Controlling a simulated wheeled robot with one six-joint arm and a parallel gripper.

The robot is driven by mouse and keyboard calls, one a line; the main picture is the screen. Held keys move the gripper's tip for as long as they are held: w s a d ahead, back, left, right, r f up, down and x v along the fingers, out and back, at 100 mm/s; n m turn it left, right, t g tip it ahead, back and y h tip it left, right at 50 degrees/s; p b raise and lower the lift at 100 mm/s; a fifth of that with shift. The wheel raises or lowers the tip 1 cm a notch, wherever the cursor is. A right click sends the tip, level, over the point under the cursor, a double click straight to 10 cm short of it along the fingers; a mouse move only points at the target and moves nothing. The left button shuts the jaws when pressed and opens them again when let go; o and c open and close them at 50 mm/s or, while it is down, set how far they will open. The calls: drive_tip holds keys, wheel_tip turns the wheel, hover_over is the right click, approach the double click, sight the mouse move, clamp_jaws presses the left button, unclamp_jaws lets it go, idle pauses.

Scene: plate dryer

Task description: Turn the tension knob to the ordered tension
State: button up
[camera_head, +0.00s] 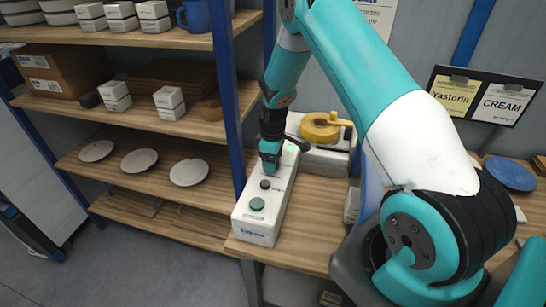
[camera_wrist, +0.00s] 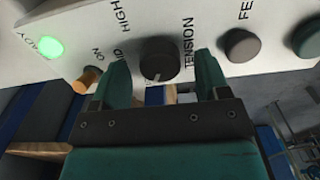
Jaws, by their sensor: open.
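The dark round tension knob (camera_wrist: 158,60) is on a white control panel (camera_wrist: 215,18), beside the printed word TENSION. A small pale mark shows at its lower edge in the wrist view. HIGH is readable next to it; another label is partly hidden by a finger. My gripper (camera_wrist: 162,62) is open, with one teal finger on each side of the knob in the picture. I see no contact, and cannot tell whether the fingertips reach around it. In the head view my gripper (camera_head: 270,158) is over the far part of the white control box (camera_head: 262,228).
A brown-grey knob (camera_wrist: 240,45), a dark green button (camera_wrist: 307,38), an orange-tipped switch (camera_wrist: 85,80) and a lit green lamp (camera_wrist: 48,46) share the panel. A blue shelf post (camera_head: 230,100) stands close left. A board (camera_head: 486,96) reads Yastorin and CREAM.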

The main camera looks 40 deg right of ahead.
drive_tip(key=shift+f, duration=0.35)
drive_tip(key=c, duration=0.9)
